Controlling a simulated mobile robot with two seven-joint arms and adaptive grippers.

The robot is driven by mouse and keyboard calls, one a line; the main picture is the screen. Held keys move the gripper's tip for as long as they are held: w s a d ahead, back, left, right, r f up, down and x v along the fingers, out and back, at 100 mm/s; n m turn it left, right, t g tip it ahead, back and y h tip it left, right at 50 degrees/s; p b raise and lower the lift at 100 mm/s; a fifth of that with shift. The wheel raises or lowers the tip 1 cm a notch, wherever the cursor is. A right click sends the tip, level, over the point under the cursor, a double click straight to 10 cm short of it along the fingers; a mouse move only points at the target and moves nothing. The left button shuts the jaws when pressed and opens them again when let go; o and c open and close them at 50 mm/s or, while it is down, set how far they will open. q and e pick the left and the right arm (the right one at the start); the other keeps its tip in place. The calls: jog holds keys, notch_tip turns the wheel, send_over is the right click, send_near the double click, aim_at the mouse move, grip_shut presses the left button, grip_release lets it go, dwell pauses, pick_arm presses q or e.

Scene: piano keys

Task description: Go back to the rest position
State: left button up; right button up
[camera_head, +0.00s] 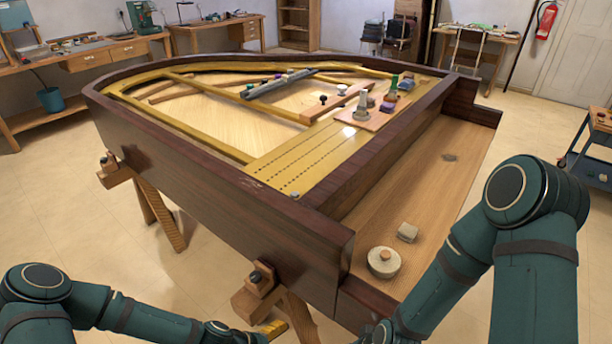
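A dark wooden piano body (235,200) with a yellow frame stands on wooden trestles in the middle of the view. My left arm (150,322) comes in low from the left and runs along the bottom edge, below and in front of the piano. Its far end is cut off by the bottom edge, and whether its gripper is open or shut cannot be told. A small yellow piece (273,328) shows just beyond it. My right arm (450,265) bends down beside the piano's right end. Its gripper is out of view below the bottom edge.
Several small tools sit on the piano's top. A trestle (268,292) stands close to my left arm's end.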

pick_arm(q)
jog(key=s+a+r+m+y, duration=0.3)
jog(key=s+r+m+y, duration=0.1)
jog(key=m, duration=0.7)
jog(key=shift+s+r+m+g, duration=0.3)
jog(key=shift+r+m, duration=0.1)
jog(key=shift+r, duration=0.35)
jog(key=shift+d, duration=0.1)
jog(key=shift+c, duration=0.3)
dwell(0.6)
